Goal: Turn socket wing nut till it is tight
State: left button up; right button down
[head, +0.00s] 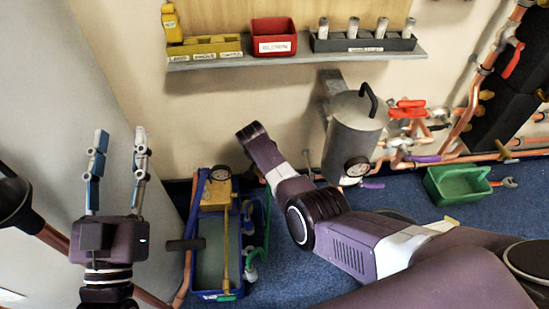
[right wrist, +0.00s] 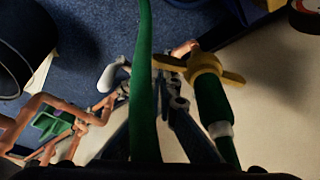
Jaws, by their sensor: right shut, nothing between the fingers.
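The wing nut (right wrist: 204,66) is a brass-yellow collar with two wings on a green hose end (right wrist: 212,105). In the right wrist view it is right of centre, its wings spread to left and right. My right gripper (right wrist: 176,92) is shut with nothing between its fingers, just left of the nut. Its tips look close to the left wing; I cannot tell if they touch. A green hose (right wrist: 145,70) crosses in front and partly hides the fingers. In the head view my left gripper (head: 116,162) is open and empty at the left, fingers pointing up. The right gripper is not discernible there.
A blue tool crate (head: 206,294) stands on the blue carpet beside the left gripper. A grey tank (head: 352,135), copper pipes (head: 455,148) and a green bin (head: 460,187) are further right. A shelf (head: 300,58) with small bins runs along the wall.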

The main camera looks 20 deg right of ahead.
jog(key=shift+s+a+f, duration=0.1)
jog(key=shift+s+a, duration=0.05)
dwell(0.4)
jog(key=shift+a+r, duration=0.25)
jog(key=shift+r, duration=0.25)
jog(key=v, duration=0.6)
jog(key=shift+d+r, duration=0.15)
jog(key=shift+r, duration=0.1)
